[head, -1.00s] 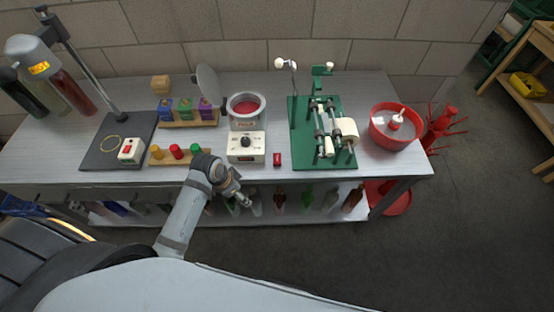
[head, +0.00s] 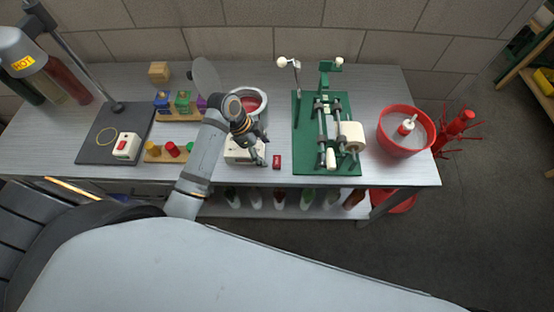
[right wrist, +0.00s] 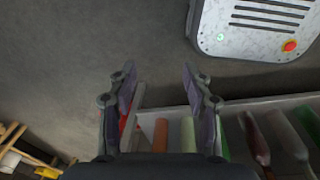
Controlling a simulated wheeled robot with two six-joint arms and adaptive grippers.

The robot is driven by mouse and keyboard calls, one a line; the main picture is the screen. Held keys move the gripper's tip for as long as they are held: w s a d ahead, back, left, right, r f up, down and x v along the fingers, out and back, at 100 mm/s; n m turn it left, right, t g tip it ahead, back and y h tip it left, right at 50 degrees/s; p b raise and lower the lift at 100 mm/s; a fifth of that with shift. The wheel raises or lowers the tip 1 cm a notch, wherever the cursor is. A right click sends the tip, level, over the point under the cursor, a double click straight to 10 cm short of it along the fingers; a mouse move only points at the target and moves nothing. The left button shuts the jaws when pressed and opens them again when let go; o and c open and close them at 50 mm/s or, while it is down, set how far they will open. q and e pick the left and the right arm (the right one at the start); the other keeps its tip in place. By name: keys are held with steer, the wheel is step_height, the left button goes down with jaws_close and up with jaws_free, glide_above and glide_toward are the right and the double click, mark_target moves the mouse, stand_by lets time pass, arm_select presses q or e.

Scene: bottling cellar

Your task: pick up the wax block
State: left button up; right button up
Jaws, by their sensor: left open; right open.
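The wax block (head: 277,162), which I take to be the small red block with a mark on its top, lies near the front edge of the metal bench. My left gripper (head: 262,160) is open and just left of the block in the head view, over the front of the wax melter. A gap shows between it and the block; its height above the bench is hard to tell. My right gripper (right wrist: 158,78) is open and empty in the right wrist view, away from the block. It is not seen in the head view.
The wax melter (head: 240,151) with its red pot stands left of the block, partly behind my left arm. A green bottling machine (head: 305,165) stands to the right, then a red basin (head: 397,149). Coloured stoppers (head: 172,148) stand further left. Bottles (right wrist: 188,135) line a low shelf.

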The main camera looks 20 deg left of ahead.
mark_target(276, 163)
arm_select(q)
steer(key=shift+w+d+f, duration=0.1)
steer(key=shift+d+f, duration=0.15)
steer(key=shift+f, duration=0.2)
steer(key=shift+w+d+f, duration=0.1)
steer(key=shift+w+f, duration=0.05)
steer(key=shift+f, duration=0.1)
steer(key=shift+w+d+f, duration=0.15)
steer(key=shift+f, duration=0.45)
steer(key=p+x, duration=0.1)
steer(key=x, duration=0.2)
steer(key=shift+d+f, duration=0.15)
steer(key=shift+f, duration=0.3)
steer(key=c, duration=1)
arm_select(e)
steer(key=shift+w+r, duration=0.55)
steer(key=shift+w, duration=0.2)
arm_select(q)
steer(key=shift+c, duration=0.2)
